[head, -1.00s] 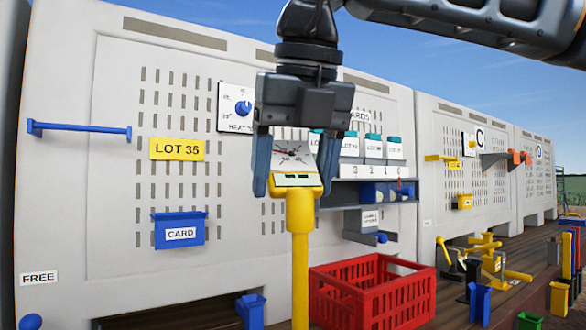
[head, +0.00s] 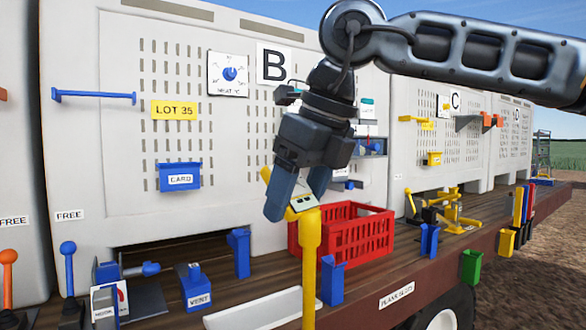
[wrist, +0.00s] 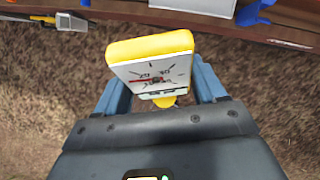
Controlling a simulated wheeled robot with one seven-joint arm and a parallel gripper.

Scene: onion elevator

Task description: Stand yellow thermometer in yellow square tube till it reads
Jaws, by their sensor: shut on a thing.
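The yellow thermometer (head: 311,250) has a white-faced square head and a long yellow stem. My gripper (head: 296,203) is shut on its head and holds it with the stem pointing down, in front of the deck edge. In the wrist view the thermometer's head (wrist: 150,62) sits between the blue fingers of my gripper (wrist: 160,88), its dial facing the camera; the reading is too small to tell. The stem's lower end is out of the head view. A yellow square tube (head: 506,242) hangs on the deck's front edge at the right, well apart from the thermometer.
Blue square tubes (head: 332,281) (head: 429,240) and a green one (head: 472,266) also sit along the deck edge (head: 390,285). A red crate (head: 345,238) stands behind the thermometer. A white tray (head: 255,310) lies at the front.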

